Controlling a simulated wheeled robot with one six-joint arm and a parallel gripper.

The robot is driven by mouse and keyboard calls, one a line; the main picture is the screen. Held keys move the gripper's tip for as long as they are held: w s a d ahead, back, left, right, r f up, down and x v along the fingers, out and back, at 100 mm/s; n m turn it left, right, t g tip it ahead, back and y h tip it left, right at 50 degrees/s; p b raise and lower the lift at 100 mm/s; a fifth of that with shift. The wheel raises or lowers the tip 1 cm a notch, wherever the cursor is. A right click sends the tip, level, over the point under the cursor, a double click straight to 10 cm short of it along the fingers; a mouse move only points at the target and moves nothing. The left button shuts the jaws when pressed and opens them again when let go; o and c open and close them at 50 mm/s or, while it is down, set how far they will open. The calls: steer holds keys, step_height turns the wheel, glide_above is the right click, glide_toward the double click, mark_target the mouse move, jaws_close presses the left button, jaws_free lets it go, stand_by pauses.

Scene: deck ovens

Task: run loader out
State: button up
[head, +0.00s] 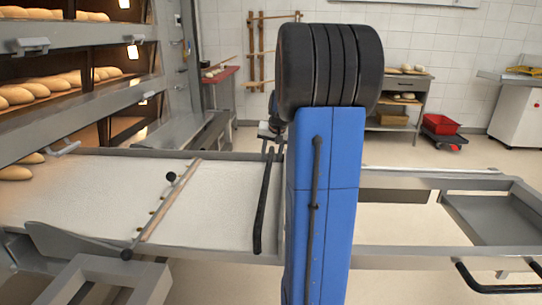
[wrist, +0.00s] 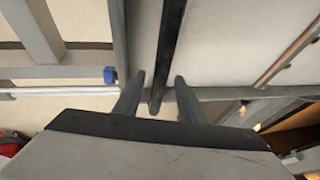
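The loader (head: 215,205) is a long grey frame with a pale canvas belt, reaching at its left end into an oven deck. A black handle bar (head: 264,205) crosses the belt; it also shows in the wrist view (wrist: 170,35). A thin rod with black end knobs (head: 165,210) lies across the belt further left. My gripper (wrist: 159,80) is open above the loader, a finger on each side of the black bar's near end, with gaps showing. In the head view my blue arm hides most of the gripper. I cannot tell its height relative to the bar.
Deck ovens with loaves (head: 50,86) stand at the left. The loader's open frame (head: 400,255) extends right, with a black handle (head: 495,287) at its end. A shelf cart (head: 398,100), a red crate (head: 440,125) and a white cabinet (head: 515,112) stand behind, with clear floor before them.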

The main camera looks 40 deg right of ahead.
steer(key=shift+c, duration=0.2)
jaws_close()
steer(key=shift+s+d, duration=0.1)
